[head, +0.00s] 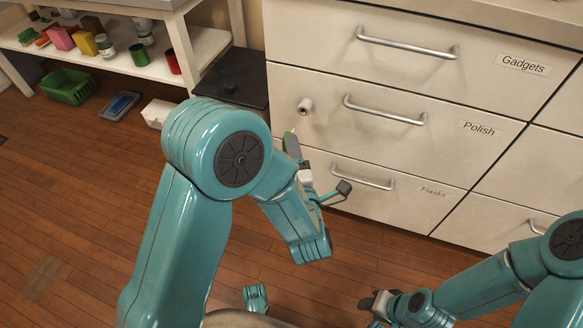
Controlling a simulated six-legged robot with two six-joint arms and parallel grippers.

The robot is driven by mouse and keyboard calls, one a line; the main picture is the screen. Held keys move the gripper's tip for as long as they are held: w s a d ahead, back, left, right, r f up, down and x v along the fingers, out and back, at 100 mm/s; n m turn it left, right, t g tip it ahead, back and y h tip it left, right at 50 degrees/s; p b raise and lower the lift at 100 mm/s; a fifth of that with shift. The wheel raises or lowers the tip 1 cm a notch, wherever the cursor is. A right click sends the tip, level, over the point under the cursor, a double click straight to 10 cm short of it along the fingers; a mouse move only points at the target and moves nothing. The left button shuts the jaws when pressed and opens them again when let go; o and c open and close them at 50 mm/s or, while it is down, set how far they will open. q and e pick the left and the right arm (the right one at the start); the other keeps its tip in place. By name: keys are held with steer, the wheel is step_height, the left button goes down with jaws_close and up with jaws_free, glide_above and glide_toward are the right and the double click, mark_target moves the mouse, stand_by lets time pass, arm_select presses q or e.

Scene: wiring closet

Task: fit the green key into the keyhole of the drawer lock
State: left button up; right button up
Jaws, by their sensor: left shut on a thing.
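My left gripper (292,146) is in front of the drawer front labelled Polish, just below the drawer lock. It is shut on the green key (291,132), of which only a small green sliver shows; the gripper and arm hide the rest. The drawer lock (305,105) is a small pale round cylinder standing out from the left part of that drawer front. The key appears just below the lock and apart from it; its keyhole cannot be made out. My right gripper (377,303) is low near the bottom edge, away from the drawers, its jaws too small and dark to read.
Metal handles (385,110) stick out from the closed drawers. At the left, a white shelf (205,50) holds coloured blocks, jars and cans. A dark box (232,78) stands beside the cabinet. A green basket (68,86) and a blue tray (120,105) lie on the wooden floor.

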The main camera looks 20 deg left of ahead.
stand_by(0.3)
arm_select(q)
steer(key=shift+w+d+p, duration=0.1)
steer(key=shift+w+p, duration=0.4)
steer(key=shift+w, duration=2.2)
steer(key=shift+w, duration=1.95)
steer(key=o, duration=1.4)
